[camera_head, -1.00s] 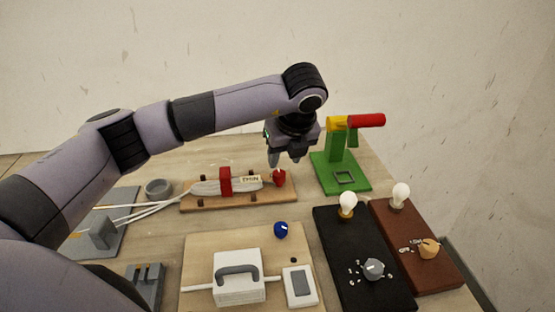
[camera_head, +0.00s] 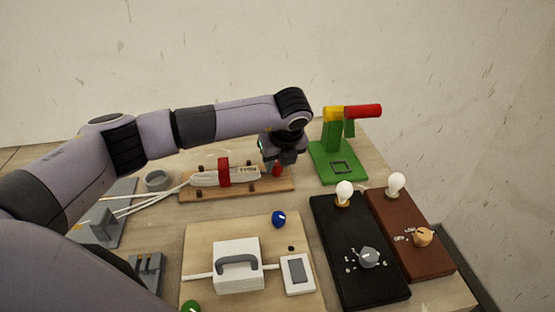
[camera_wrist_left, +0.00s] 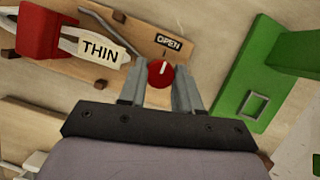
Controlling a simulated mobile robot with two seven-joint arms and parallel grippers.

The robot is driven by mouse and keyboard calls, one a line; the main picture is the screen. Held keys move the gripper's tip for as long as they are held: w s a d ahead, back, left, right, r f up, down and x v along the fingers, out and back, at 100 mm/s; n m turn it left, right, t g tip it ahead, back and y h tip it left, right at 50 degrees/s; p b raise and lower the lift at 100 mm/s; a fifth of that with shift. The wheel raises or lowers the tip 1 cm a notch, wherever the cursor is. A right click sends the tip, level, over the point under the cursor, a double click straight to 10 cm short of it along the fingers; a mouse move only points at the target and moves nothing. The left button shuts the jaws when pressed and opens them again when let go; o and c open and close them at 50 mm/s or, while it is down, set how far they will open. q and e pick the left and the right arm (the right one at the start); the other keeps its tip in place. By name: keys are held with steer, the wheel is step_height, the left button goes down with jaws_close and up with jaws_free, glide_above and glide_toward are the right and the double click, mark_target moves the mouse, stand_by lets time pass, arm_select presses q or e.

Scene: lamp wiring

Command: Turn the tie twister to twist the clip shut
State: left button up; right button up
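The tie twister is a red knob (camera_head: 277,171) at the right end of a wooden board (camera_head: 215,192). In the left wrist view the knob (camera_wrist_left: 160,73) has a white mark pointing up toward a label that reads OPEN (camera_wrist_left: 168,41). A red clip (camera_head: 224,172) sits around a white cable bundle (camera_head: 204,178) with a THIN tag (camera_wrist_left: 101,50). My left gripper (camera_wrist_left: 160,78) is lowered over the knob, one finger on each side. The fingers look open; whether they touch the knob is unclear. My right gripper is not in view.
A green stand (camera_head: 333,160) with a red-and-yellow top is close to the right of the gripper. In front are a white box with a handle (camera_head: 238,270), a blue knob (camera_head: 279,219), and black (camera_head: 330,245) and brown (camera_head: 405,260) boards with bulbs.

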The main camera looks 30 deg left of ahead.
arm_select(q)
steer(key=shift+c, duration=1.4)
